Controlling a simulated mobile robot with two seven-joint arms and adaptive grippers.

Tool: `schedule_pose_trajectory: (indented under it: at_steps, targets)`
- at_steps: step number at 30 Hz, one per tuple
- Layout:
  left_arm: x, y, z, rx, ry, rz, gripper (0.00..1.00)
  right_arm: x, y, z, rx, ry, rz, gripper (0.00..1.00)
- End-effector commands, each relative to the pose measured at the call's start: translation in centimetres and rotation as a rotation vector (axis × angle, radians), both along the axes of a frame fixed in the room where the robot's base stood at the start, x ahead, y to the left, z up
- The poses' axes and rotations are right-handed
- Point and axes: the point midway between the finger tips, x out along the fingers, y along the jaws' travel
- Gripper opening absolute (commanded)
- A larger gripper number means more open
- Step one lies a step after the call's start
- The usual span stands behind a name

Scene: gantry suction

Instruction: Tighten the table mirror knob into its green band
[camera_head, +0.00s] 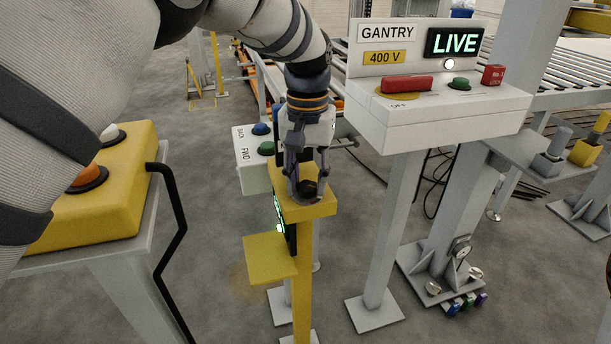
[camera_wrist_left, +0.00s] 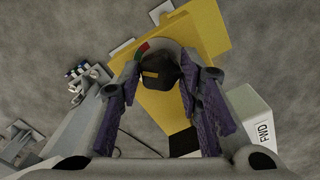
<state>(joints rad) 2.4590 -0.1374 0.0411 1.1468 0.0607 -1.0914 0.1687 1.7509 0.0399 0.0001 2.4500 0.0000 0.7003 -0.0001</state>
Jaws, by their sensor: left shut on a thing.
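The knob (camera_wrist_left: 160,92) is black with a small yellow mark. It sits on top of a yellow stand (camera_head: 258,252), which also shows in the left wrist view (camera_wrist_left: 200,35). My left gripper (camera_head: 306,192) reaches down to the stand's top from above. In the left wrist view its purple-padded fingers (camera_wrist_left: 158,72) are shut on the knob, one on each side. A pale dial ring (camera_wrist_left: 170,47) curves around the knob's far side, with a red piece and a green piece near the left fingertip. The fingers hide part of the ring. My right gripper is out of view.
A gantry panel (camera_head: 430,120) reading LIVE, with a red handle, stands right of the stand. A white FWD/BACK button box (camera_head: 250,172) is close behind the gripper. A yellow button box (camera_head: 95,195) and bent black bar (camera_head: 178,225) are at left.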

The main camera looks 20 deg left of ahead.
Motion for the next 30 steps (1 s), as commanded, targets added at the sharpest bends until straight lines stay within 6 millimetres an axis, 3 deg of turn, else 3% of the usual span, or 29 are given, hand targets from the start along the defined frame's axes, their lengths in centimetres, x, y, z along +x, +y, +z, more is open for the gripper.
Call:
schedule_pose_trajectory:
  at_steps: [7, 8, 10, 11, 20, 23, 30]
  targets:
    - [0.1, 0.0, 0.0, 0.001, -0.003, -0.010, 0.05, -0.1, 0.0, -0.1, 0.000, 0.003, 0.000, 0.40]
    - [0.1, 0.0, 0.0, 0.001, -0.003, -0.009, 0.35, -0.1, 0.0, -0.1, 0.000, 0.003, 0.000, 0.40]
    - [0.1, 0.0, 0.0, 0.001, -0.003, -0.008, 0.51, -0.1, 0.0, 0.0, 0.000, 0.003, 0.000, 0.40]
    - [0.1, 0.0, 0.0, 0.001, -0.003, -0.008, 0.53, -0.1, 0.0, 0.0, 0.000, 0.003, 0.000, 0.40]
    - [0.1, 0.0, 0.2, 0.001, -0.003, -0.007, 0.53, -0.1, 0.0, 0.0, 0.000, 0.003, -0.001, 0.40]
    - [0.2, 0.0, 1.8, 0.000, -0.006, -0.007, 0.53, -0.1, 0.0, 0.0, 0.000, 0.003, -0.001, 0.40]
    - [0.2, 0.0, 8.3, -0.001, -0.008, -0.007, 0.53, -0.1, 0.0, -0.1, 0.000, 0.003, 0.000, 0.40]
